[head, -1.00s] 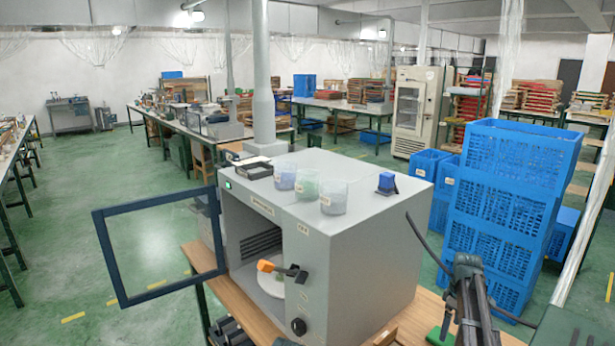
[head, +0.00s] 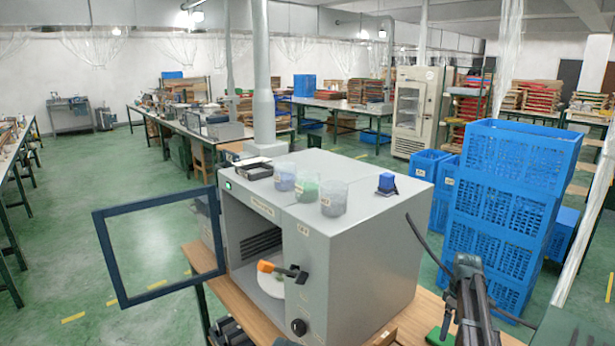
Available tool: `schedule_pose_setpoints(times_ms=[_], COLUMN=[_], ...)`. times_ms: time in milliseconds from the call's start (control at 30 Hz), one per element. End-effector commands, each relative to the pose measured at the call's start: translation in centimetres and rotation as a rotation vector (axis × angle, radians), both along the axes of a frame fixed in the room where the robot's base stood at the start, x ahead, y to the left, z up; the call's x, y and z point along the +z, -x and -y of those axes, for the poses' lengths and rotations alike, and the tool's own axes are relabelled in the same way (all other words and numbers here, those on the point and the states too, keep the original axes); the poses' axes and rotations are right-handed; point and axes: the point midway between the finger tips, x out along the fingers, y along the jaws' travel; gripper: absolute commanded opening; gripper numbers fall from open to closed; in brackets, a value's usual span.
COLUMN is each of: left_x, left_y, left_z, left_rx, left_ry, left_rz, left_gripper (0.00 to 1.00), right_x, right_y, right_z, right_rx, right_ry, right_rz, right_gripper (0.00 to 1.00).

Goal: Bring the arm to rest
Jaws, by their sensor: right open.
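My right gripper (head: 468,268) shows at the lower right, with its dark arm pointing up from the bottom edge. It is open and holds nothing that I can see. It is to the right of the grey oven-like cabinet (head: 370,250) and apart from it in the picture. My left gripper is not in view.
The cabinet stands on a wooden table (head: 262,318) with its framed door (head: 157,292) swung open to the left. Several clear cups (head: 333,199), a black tray (head: 253,171) and a blue block (head: 387,182) are on top. Stacked blue crates (head: 505,195) stand at right.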

Motion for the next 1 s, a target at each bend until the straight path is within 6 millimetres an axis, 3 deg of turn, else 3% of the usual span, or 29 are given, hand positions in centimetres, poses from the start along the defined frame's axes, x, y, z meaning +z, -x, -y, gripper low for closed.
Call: schedule_pose_setpoints(times_ms=[33,400,467,1000], left_x=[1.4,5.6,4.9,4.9], left_y=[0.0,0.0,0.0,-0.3], left_z=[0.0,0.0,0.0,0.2], left_rx=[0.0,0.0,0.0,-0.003], left_ry=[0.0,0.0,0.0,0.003], left_rz=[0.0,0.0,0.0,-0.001], left_gripper=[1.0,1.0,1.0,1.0], right_x=[1.4,5.6,4.9,4.9], right_y=[0.0,0.0,0.0,-0.2], right_z=[0.0,0.0,0.0,-0.5], right_rx=[0.0,0.0,-0.042,-0.09], right_ry=[0.0,0.0,0.0,0.003], right_rz=[0.0,0.0,0.0,-0.001], right_gripper=[1.0,1.0,1.0,1.0])
